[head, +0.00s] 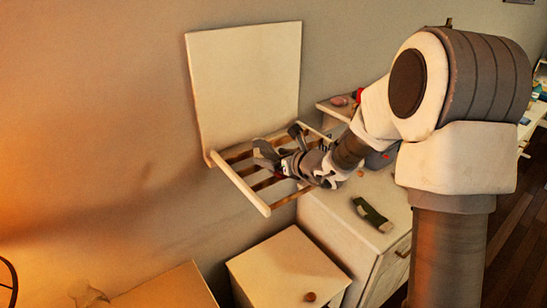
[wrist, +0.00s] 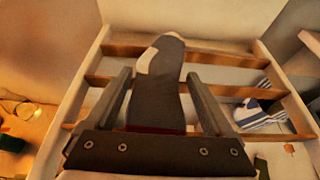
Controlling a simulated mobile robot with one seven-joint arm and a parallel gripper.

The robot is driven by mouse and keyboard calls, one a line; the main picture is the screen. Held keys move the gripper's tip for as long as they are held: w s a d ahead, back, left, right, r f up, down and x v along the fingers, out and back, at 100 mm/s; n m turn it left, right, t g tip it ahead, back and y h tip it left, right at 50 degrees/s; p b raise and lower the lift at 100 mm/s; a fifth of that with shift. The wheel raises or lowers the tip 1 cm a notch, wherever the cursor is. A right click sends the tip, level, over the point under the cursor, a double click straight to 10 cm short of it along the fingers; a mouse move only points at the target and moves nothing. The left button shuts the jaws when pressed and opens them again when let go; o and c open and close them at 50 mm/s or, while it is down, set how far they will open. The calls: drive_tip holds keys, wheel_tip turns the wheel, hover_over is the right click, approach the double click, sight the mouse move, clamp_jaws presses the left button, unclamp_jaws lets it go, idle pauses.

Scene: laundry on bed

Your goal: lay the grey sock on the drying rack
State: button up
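The grey sock (wrist: 158,85), dark with a pale patch near its far end, lies across the slats in the wrist view, between the two fingers of my gripper (wrist: 160,90). The fingers are wide apart, with a clear gap on the right side of the sock. I cannot tell whether the sock fully rests on the slats. The drying rack (head: 240,187) is a pale wall-mounted frame with brown slats, folded down from its back panel (head: 245,80). In the head view my gripper (head: 277,148) is over the rack, partly hiding the sock.
A dark green sock (head: 372,214) lies on a white cabinet (head: 335,215) beside the rack. A lower cabinet (head: 285,265) with a round knob stands below. The rack's left slats look bare.

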drive_tip(key=shift+o, duration=0.7)
